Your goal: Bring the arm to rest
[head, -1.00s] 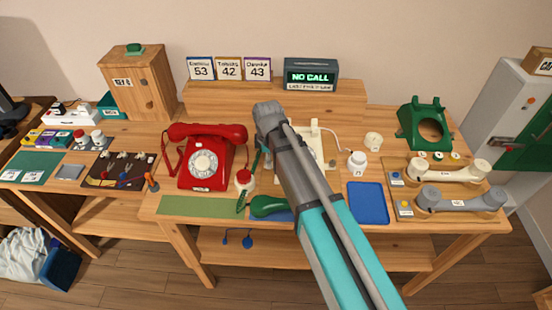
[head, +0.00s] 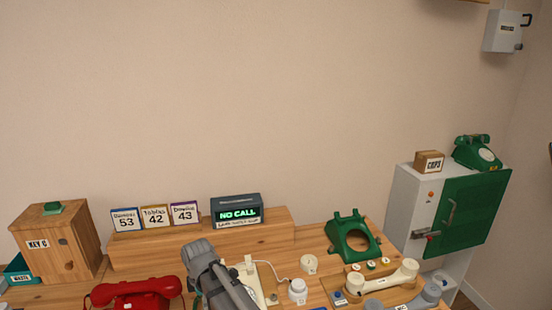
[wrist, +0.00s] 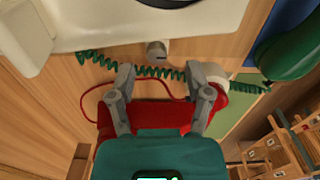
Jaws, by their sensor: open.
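My arm (head: 215,275) reaches up from the bottom edge in the head view, over the bench between the red phone (head: 140,292) and the cream phone (head: 252,275). Its fingers cannot be made out there. In the wrist view my gripper (wrist: 165,88) is open, with its two grey fingers apart and nothing held between them. The red phone's body (wrist: 160,115) shows behind the fingers, and a coiled green cord (wrist: 150,71) runs across just past the tips. The cream phone (wrist: 110,25) fills the top of the wrist view, close by. Contact cannot be told.
A green handset (wrist: 292,45) lies at the wrist view's upper right. In the head view, a NO CALL display (head: 237,211) and number cards stand on the raised shelf (head: 180,240). A green phone body (head: 350,236) and a white cabinet (head: 408,205) stand right.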

